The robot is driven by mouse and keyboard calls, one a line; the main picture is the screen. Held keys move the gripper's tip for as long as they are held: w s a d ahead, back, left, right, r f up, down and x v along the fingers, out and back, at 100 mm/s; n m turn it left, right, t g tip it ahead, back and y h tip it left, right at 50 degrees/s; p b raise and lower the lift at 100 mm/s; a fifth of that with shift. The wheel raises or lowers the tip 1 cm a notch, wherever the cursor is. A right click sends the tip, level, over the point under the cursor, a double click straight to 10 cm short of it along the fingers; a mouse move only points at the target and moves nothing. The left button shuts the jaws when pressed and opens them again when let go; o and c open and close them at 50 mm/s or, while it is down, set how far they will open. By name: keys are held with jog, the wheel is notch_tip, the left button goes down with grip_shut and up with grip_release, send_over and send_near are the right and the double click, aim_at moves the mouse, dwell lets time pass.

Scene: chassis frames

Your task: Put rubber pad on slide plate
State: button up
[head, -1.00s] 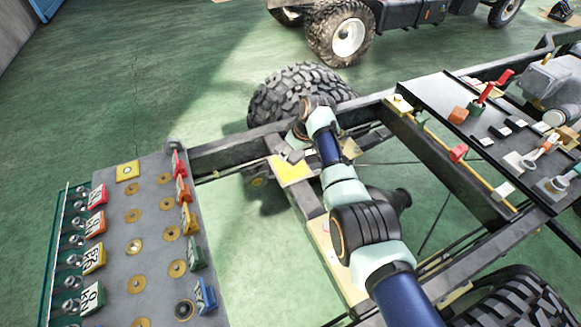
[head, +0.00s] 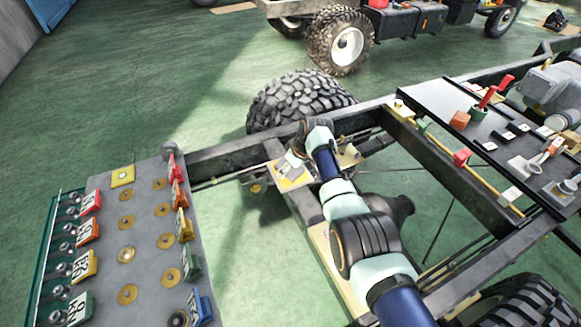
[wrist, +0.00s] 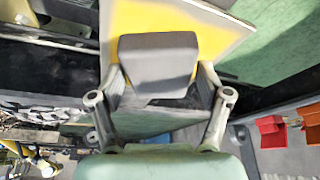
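In the wrist view, a dark grey block, which looks like the rubber pad (wrist: 158,58), sits between the fingers of my gripper (wrist: 158,80). The fingers appear closed on its two sides. Behind it is a yellow plate (wrist: 216,28), probably the slide plate. In the head view this yellow plate (head: 284,184) lies on the chassis frame near the far wheel. My gripper (head: 292,163) is over it, pointing down, and covers part of it. Whether the pad touches the plate cannot be told.
A grey table (head: 108,215) with brass discs and coloured tags stands at the left. A black tray (head: 470,120) with tools and parts lies on the frame at the right. Frame rails (head: 225,155) and a tyre (head: 300,98) are close to my gripper.

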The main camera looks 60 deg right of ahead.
jog(key=shift+o, duration=0.2)
jog(key=shift+r+p, duration=0.35)
jog(key=shift+r, duration=0.05)
jog(key=p+v, duration=0.6)
jog(key=v, duration=0.5)
jog(key=shift+s+r+p, duration=0.2)
jog(key=shift+s+p, duration=0.05)
jog(key=shift+p, duration=0.05)
jog(key=shift+a, duration=0.1)
